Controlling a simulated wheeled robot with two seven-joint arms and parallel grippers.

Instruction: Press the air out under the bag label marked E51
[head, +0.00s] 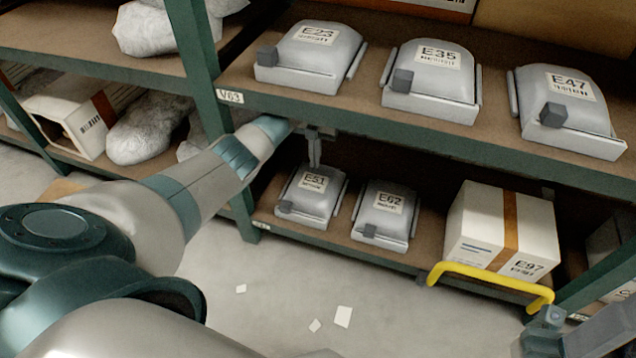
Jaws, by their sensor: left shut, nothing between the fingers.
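The bag marked E51 (309,205) lies on the lower shelf in a shallow grey tray, at the left end of this bay. Its white label (313,182) is on the upper face of the bag. My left gripper (316,164) is shut and empty, pointing down at the far edge of the bag, just behind the label in the picture. I cannot tell whether the fingertips touch the bag. Part of my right arm shows at the lower right, with what may be my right gripper (543,325); its fingers are not clear.
Bag E62 (385,212) sits right of E51, then carton E97 (480,225) behind a yellow bar (490,276). Bags E23 (312,62), E35 (432,85) and E47 (570,112) are on the upper shelf (375,112), low over my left wrist. A green post (205,95) stands left.

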